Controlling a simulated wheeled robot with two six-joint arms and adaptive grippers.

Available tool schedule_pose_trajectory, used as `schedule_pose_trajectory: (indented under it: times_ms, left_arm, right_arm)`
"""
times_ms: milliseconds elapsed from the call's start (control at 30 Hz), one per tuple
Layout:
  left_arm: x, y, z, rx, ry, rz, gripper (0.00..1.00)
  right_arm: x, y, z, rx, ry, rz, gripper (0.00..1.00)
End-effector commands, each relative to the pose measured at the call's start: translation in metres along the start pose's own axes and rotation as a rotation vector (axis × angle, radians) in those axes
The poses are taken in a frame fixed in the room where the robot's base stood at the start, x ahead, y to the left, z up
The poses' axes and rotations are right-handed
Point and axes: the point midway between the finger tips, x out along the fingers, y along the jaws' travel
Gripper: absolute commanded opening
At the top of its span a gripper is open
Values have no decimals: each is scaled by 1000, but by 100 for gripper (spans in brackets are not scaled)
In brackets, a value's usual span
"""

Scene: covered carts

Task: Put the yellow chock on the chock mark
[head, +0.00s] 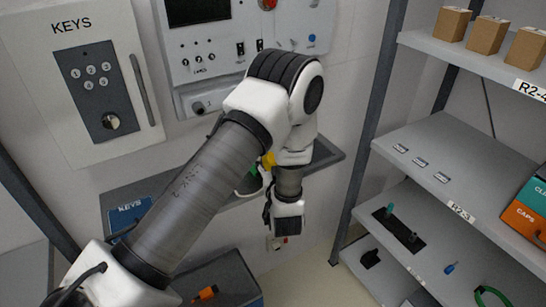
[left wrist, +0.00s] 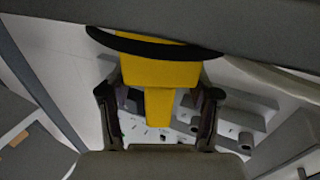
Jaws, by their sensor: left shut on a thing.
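A yellow thing, which I take to be the yellow chock (left wrist: 160,72), is between the two fingers of my left gripper (left wrist: 160,104) in the left wrist view. It has a wide upper block and a narrower lower part, and a dark band crosses its top. In the head view my left gripper (head: 288,218) hangs below the wrist in front of the wall. Its fingers and hold are hidden there. A small yellow patch (head: 268,160) shows behind the arm; I cannot tell whether it is the chock. I cannot make out the chock mark. My right gripper is out of view.
A grey wall shelf (head: 327,154) is behind the arm, below the control panel (head: 215,60). A key cabinet (head: 85,75) hangs at left. At right a rack shelf (head: 430,150) carries small items.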

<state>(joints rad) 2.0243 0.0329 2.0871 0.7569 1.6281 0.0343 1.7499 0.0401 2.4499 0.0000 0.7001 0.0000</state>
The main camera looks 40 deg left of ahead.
Motion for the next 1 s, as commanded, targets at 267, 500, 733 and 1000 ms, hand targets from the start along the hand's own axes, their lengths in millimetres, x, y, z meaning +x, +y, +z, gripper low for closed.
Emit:
schedule_pose_trajectory:
  times_ms: [267, 500, 733, 1000]
  left_arm:
    - [0, 0, 3, 0, -1, 0, 87]
    - [0, 0, 3, 0, 0, 0, 87]
    - [-13, 2, 2, 4, -2, 4, 87]
    - [-81, 3, 2, 6, 1, 10, 87]
  right_arm:
    - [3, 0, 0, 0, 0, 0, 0]
    - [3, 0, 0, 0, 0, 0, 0]
    - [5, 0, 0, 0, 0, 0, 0]
    - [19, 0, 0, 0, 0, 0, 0]
